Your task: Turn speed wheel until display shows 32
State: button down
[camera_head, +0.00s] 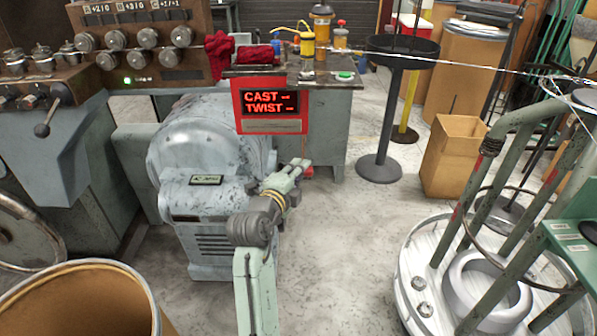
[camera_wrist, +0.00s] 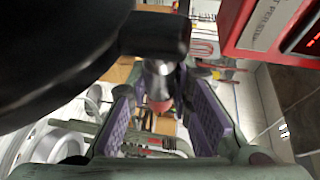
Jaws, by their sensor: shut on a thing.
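My gripper (camera_head: 302,168) is just below the red display box and right of the grey motor housing (camera_head: 205,145). The display box (camera_head: 270,104) reads "CAST --" and "TWIST --" in red; its edge also shows in the wrist view (camera_wrist: 265,25). In the wrist view, a red-tipped metal part (camera_wrist: 160,90) lies between the purple pads of my gripper (camera_wrist: 162,108), and the jaws are shut on it. A large black rounded shape fills the upper left there; I cannot tell whether it is the speed wheel. A handwheel (camera_head: 25,240) shows at the left edge in the head view.
A control panel (camera_head: 125,25) with several knobs and small number displays stands at the upper left. A cardboard drum (camera_head: 90,300) is at the lower left. A white round base with green posts (camera_head: 425,275) stands at the right. Floor between is clear.

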jog(key=shift+w, duration=0.1)
jog(key=shift+w+r+g+p, duration=0.25)
jog(key=shift+w+g+p, duration=0.15)
jog(key=shift+p, duration=0.3)
jog(key=shift+w+f+n+g+y+p, duration=0.15)
jog(key=shift+w+f+n+g+p, duration=0.1)
jog(key=shift+w+g, duration=0.4)
jog(key=shift+w+f+n+g+y+p, duration=0.2)
jog(key=shift+w+f+g+p, duration=0.15)
jog(key=shift+w, duration=0.5)
jog(key=shift+w+f+n+g+y+p, duration=0.15)
jog(key=shift+w+g+p, duration=0.05)
jog(key=shift+w+g, duration=0.5)
jog(key=c, duration=1.4)
grip_release()
jog(key=shift+c, duration=0.2)
